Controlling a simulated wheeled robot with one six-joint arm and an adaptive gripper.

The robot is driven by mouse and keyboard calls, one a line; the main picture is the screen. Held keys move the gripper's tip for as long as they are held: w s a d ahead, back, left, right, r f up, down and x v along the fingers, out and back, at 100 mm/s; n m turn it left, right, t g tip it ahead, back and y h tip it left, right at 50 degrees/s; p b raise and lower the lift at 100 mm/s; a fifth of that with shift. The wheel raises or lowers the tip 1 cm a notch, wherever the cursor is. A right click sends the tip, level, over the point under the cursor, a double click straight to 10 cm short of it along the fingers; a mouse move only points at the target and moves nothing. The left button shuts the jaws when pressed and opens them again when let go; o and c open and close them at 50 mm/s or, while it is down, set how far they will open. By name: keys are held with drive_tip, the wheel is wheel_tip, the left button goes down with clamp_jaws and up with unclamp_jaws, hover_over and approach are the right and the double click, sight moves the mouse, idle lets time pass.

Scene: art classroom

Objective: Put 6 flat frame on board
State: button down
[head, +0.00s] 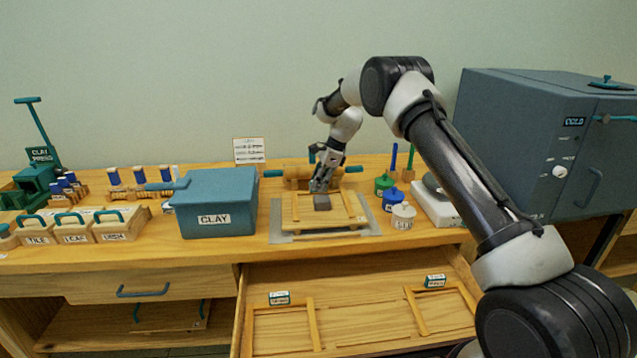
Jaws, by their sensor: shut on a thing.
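A pale wooden flat frame (351,203) lies over or just above the wooden board (287,223), around a small dark grey block (322,202). The board rests on a grey mat (279,238) on the bench. My gripper (320,187) points down at the frame's far side, behind the block, and appears shut on the frame's far bar. The fingertips are small and partly hidden, and I cannot tell whether the frame touches the board.
An open drawer (365,268) below holds a left frame (283,308) and a right frame (430,290) with labels. A blue CLAY box (215,190) stands left. A rolling pin (298,171) lies behind; lidded jars (394,200) and a grey kiln (530,130) stand right.

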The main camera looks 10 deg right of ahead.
drive_tip(key=c, duration=1.3)
unclamp_jaws()
drive_tip(key=shift+r, duration=4.05)
